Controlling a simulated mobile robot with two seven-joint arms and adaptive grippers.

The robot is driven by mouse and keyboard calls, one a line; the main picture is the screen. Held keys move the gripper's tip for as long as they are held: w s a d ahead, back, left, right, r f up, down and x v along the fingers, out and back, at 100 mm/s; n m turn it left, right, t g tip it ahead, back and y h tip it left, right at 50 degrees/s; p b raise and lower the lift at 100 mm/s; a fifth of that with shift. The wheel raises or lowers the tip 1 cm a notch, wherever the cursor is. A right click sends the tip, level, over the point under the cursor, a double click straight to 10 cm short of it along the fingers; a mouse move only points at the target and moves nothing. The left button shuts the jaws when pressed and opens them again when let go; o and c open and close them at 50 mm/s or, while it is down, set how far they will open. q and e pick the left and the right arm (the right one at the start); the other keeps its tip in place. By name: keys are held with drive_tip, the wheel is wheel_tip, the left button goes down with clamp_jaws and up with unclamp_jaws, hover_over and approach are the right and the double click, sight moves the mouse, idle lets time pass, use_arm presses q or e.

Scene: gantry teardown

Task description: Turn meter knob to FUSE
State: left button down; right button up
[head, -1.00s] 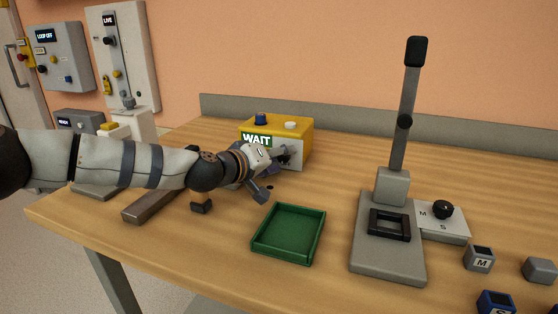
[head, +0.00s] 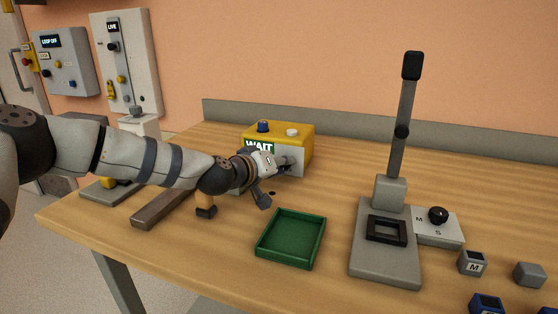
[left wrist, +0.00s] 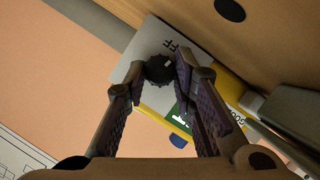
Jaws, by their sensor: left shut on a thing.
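The meter (head: 306,140) is a yellow-topped box with a grey front at the back of the bench. It has a blue and a white button on top and a green sign reading WAIT. My left gripper (head: 287,163) is at its front and hides the knob in the head view. In the left wrist view the dark round knob (left wrist: 159,69) sits on a grey panel with small lettering, between the fingertips of my left gripper (left wrist: 161,76), which is shut on it. I cannot read which mark the knob points to. My right gripper is not in view.
A green tray (head: 292,261) lies in front of the meter. A grey lever press (head: 375,268) stands to the right, with small cubes (head: 472,263) beyond it. A dark bar (head: 163,208) and a wooden-handled tool (head: 205,203) lie near my left arm.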

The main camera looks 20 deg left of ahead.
use_arm(q)
drive_tip(key=shift+d+r+m+y+p, duration=0.2)
drive_tip(key=shift+r+m+y+p, duration=0.5)
drive_tip(key=shift+m+p, duration=0.3)
drive_tip(key=shift+f+m+y, duration=0.15)
drive_tip(key=shift+m+y, duration=0.25)
drive_tip(key=shift+m, duration=0.3)
drive_tip(key=shift+d+f+m+y+p, duration=0.15)
drive_tip(key=shift+m+y+p, duration=0.25)
drive_tip(key=shift+m+p, duration=0.1)
drive_tip(key=shift+f+m+y, duration=0.1)
drive_tip(key=shift+m+y, duration=0.3)
drive_tip(key=shift+m, duration=0.1)
drive_tip(key=shift+f+m+y, duration=0.15)
drive_tip(key=shift+m+y, duration=0.35)
drive_tip(key=shift+m, duration=0.2)
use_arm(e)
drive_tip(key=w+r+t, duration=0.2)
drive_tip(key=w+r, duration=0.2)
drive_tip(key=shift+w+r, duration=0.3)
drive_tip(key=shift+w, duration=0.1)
use_arm(q)
drive_tip(key=c, duration=1.3)
unclamp_jaws()
drive_tip(key=shift+f, duration=0.1)
drive_tip(key=shift+c, duration=0.2)
drive_tip(key=shift+s, duration=0.15)
